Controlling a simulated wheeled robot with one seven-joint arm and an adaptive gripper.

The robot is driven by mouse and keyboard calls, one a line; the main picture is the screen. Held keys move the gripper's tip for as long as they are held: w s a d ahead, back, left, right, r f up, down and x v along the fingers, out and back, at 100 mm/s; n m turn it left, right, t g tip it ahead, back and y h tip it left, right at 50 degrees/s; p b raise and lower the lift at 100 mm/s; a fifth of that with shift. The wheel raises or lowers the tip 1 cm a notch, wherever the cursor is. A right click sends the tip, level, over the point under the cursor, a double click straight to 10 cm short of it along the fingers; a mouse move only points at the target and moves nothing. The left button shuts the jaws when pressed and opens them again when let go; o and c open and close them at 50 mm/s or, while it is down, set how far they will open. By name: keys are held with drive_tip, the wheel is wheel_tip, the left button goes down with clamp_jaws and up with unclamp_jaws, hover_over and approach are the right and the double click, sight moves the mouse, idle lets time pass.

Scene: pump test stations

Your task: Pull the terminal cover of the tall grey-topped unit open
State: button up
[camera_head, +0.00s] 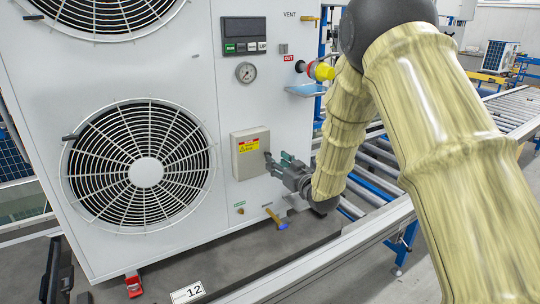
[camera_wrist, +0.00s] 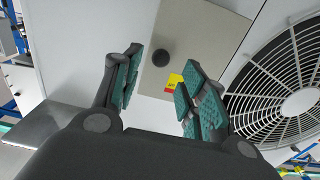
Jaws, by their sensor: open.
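The tall white unit (camera_head: 222,200) fills the left of the head view; its top is out of frame. Its terminal cover (camera_head: 242,167) is a grey-beige box lid on the lower right of the front, with a yellow and red label, and it looks shut. It also shows in the wrist view (camera_wrist: 205,45). A round black knob (camera_wrist: 161,58) stands out from the cover. My gripper (camera_head: 272,161) is at the cover's right side. In the wrist view my gripper (camera_wrist: 160,80) is open, with the knob just beyond and between its fingertips. Contact with the knob is not visible.
A fan grille (camera_head: 110,190) is left of the cover, and a gauge (camera_head: 246,72) is above it. A blue-handled valve (camera_head: 277,219) sticks out below. A roller conveyor (camera_head: 375,165) runs on the right. A number 12 plate (camera_head: 187,293) lies at the base.

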sight(256, 157)
drive_tip(key=shift+p+x, duration=0.5)
drive_tip(key=shift+x, duration=2.2)
clamp_jaws()
